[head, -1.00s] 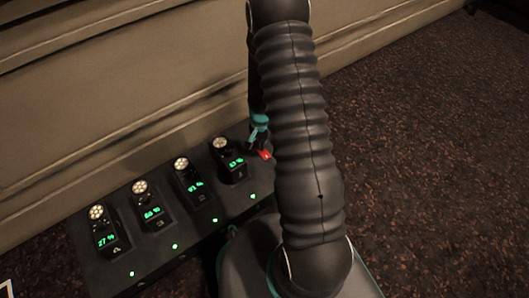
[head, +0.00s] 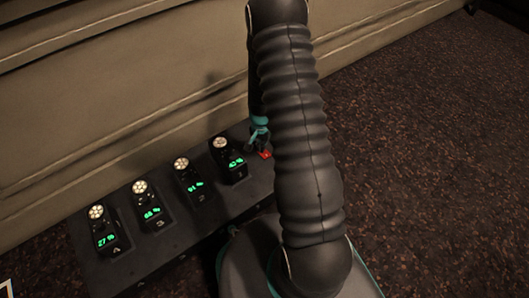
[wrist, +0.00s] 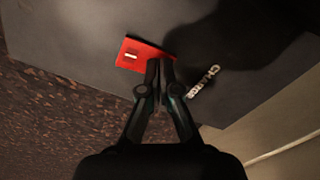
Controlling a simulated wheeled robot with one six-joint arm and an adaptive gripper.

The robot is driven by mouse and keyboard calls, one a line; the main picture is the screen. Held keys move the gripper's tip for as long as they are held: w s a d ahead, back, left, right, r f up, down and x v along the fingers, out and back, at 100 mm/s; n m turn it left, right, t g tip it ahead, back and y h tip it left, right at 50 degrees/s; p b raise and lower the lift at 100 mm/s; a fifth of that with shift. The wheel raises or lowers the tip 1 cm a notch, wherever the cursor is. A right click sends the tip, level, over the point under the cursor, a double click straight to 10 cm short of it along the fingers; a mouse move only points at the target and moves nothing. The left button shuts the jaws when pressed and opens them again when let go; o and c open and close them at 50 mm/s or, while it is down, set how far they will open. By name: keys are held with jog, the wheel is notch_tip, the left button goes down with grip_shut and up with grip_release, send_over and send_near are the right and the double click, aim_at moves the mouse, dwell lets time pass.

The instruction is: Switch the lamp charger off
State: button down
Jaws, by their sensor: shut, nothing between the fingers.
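The lamp charger (head: 150,262) is a dark box on the floor by the wall, holding several lamps in a row. Its red switch (head: 265,154) is at the right end and shows in the wrist view as a red rocker (wrist: 133,55) with a white line mark. The label "CHARGE" (wrist: 204,82) is beside it. My gripper (wrist: 160,66) is shut and empty, its fingertips over the edge of the red switch. Whether they touch it I cannot tell. In the head view my gripper (head: 259,135) is partly hidden behind my arm. No green lights show along the charger's front edge.
Several small lamps (head: 189,176) with lit round tops and green number displays stand on the charger. A panelled beige wall (head: 120,80) rises behind it. Dark speckled carpet (head: 430,150) on the right is clear.

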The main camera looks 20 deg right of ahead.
jog(key=shift+r, duration=0.15)
jog(key=shift+r+p, duration=2.15)
jog(key=shift+r, duration=1.25)
